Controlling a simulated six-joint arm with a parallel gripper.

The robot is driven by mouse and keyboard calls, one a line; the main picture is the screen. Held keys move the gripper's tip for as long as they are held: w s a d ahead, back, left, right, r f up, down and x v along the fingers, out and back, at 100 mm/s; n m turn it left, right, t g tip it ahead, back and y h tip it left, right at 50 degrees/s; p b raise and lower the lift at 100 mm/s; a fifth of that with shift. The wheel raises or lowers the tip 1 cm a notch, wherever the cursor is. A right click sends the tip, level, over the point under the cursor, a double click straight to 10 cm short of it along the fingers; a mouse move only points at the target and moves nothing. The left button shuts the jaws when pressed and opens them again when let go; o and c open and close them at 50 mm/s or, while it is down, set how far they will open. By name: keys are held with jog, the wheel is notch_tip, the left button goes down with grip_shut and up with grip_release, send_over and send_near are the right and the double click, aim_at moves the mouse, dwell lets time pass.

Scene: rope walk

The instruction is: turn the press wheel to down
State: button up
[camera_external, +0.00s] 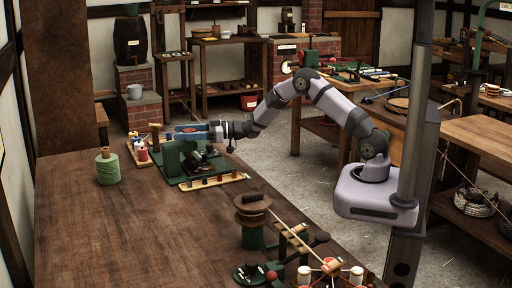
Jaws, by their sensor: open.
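A green press-like machine (175,157) with dark metal parts stands on a green base on the far part of the brown workbench. I cannot clearly pick out its wheel; part of the machine's top is hidden by my gripper. My gripper (172,134) reaches in from the right, level, with its fingers pointing left just above and behind the machine. It is open. A small wooden piece (154,133) shows upright at its fingertips. I cannot tell whether the fingers touch it or the machine.
A green twine spool (107,168) stands left of the machine. A pale strip with several pegs (213,181) lies in front. A brown round-topped stand (252,208) and white spools (304,275) are nearer the camera. The bench's left and middle (120,235) are clear.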

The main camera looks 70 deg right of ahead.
jog(key=shift+x, duration=0.8)
jog(key=c, duration=1.1)
jog(key=shift+o, duration=0.2)
